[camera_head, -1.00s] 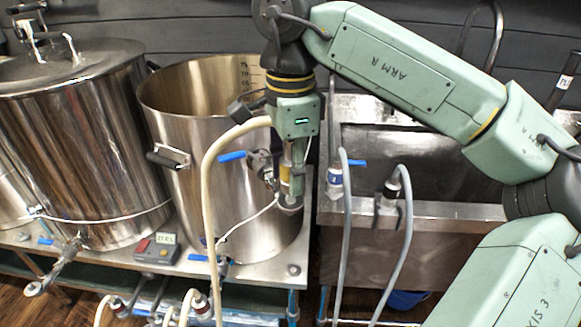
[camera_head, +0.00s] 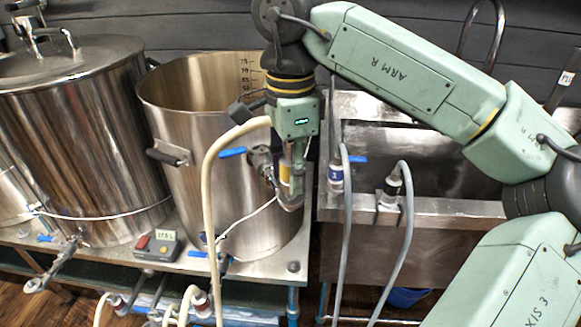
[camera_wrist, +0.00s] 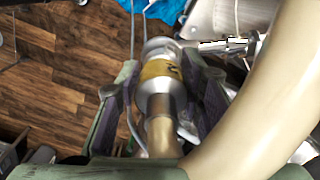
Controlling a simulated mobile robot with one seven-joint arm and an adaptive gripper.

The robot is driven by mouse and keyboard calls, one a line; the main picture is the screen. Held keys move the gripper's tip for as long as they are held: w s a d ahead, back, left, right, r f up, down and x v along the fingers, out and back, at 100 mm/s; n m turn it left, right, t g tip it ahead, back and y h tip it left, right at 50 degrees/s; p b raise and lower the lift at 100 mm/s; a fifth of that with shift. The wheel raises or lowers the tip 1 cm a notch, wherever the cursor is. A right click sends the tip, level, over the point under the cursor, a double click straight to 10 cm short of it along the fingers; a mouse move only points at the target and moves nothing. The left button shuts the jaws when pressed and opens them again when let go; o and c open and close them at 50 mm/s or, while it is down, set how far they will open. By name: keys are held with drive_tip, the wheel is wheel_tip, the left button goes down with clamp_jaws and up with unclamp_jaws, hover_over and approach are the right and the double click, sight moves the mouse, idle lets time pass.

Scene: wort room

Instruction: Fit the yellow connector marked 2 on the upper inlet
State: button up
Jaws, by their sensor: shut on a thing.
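My gripper (camera_wrist: 163,105) points down beside the open steel kettle (camera_head: 185,125) and is shut on the yellow-banded connector (camera_wrist: 158,73). The connector has silver ends, and a thick cream hose (camera_wrist: 255,110) runs from its side of the gripper. In the head view only a little yellow of the connector (camera_head: 284,172) shows between the fingers. The upper inlet (camera_head: 262,160), a steel valve with a blue lever (camera_head: 232,153), is on the kettle's right side, next to the gripper. In the wrist view a steel fitting (camera_wrist: 225,45) lies close to the connector's far end; I cannot tell whether they touch.
A lidded steel kettle (camera_head: 85,140) stands left. A sink (camera_head: 400,170) is right, with a blue-banded connector (camera_head: 335,175) and a black-banded one (camera_head: 392,186) on grey hoses at its rim. A small control box (camera_head: 155,246) sits on the bench.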

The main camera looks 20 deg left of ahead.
drive_tip(key=shift+f+b, duration=0.6)
drive_tip(key=shift+f, duration=0.3)
drive_tip(key=o, duration=1.3)
drive_tip(key=shift+o, duration=0.2)
wheel_tip(320, 180, up, 12)
drive_tip(key=shift+r, duration=0.1)
drive_tip(key=shift+s, duration=0.1)
